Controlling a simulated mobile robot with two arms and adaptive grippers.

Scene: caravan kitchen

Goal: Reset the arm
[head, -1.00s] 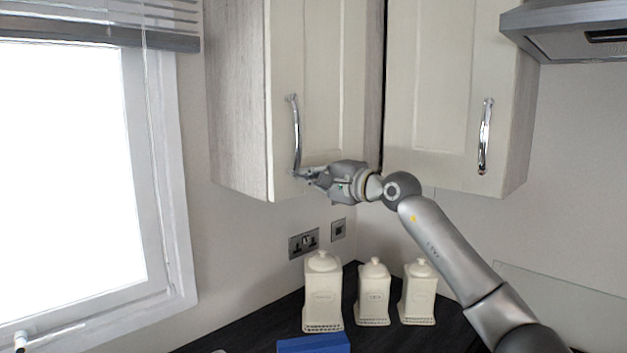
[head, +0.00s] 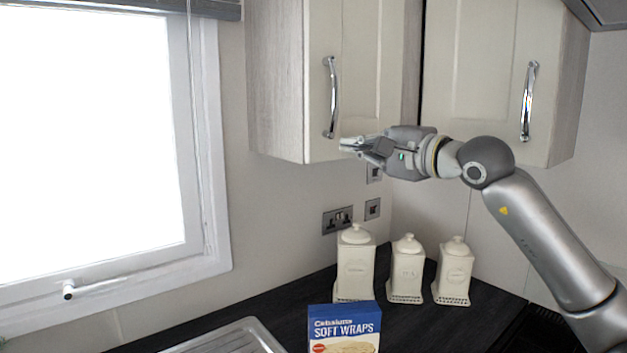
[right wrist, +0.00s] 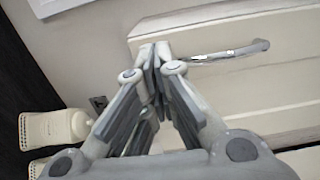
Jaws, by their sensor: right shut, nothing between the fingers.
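My right gripper (head: 352,146) is shut and empty. It is in front of the lower edge of the left wall cabinet (head: 366,85), just below and to the right of that cabinet's chrome handle (head: 331,97). In the right wrist view the closed fingertips (right wrist: 154,57) point at the cabinet, and the handle (right wrist: 232,52) lies beyond them to the right, apart from them as far as I can tell. The left cabinet door looks shut. My left gripper is not in view.
A right wall cabinet (head: 490,75) with a chrome handle (head: 528,101) is beside it. Cream canisters (head: 355,267) stand on the dark worktop below, behind a blue soft wraps box (head: 344,327). A metal draining surface (head: 232,338) is front left. A window (head: 90,150) fills the left.

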